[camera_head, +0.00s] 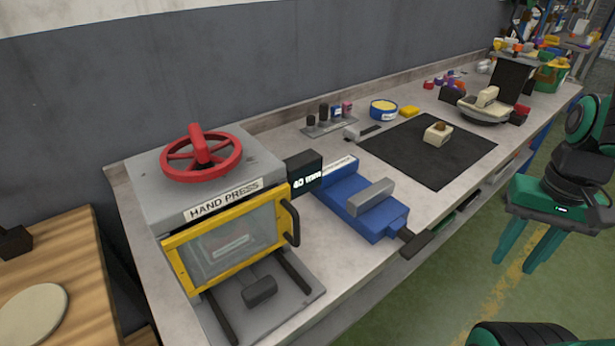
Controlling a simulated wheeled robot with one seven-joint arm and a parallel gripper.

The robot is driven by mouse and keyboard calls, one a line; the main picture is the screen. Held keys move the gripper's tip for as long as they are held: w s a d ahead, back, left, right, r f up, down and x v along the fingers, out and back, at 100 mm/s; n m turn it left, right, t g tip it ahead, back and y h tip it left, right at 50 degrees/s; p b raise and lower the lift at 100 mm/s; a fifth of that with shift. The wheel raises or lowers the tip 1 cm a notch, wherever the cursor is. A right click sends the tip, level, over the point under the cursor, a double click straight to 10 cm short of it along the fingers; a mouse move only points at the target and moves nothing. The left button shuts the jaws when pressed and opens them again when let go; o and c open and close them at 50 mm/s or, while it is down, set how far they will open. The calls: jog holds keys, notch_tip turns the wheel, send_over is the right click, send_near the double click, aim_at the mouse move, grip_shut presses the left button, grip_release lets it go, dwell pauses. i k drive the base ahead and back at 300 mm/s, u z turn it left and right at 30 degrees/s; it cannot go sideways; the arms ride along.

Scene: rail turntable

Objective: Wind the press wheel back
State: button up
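The press wheel (232,162) is a red spoked handwheel lying flat on top of the grey hand press (160,200), at the left of the bench. A red grip stands up at its back. A label on the press reads "HAND PRESS". A yellow-framed clear guard (173,268) with a black handle covers the front and looks shut. Something pale shows dimly behind it. My gripper (551,262) is at the far right, beyond the bench's front edge and far from the wheel. Its two teal fingers point down, are apart and hold nothing.
A black display box (303,172) and a blue vise (350,203) stand just right of the press. A black mat (455,165) with a small beige block (437,137) lies farther along the bench (335,275). A wooden table (75,260) is at left.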

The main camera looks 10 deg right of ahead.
aim_at(202, 161)
jog(key=z, duration=0.4)
jog(key=k, duration=1.25)
jog(key=u, duration=1.35)
jog(key=i, duration=0.5)
jog(key=u, duration=0.05)
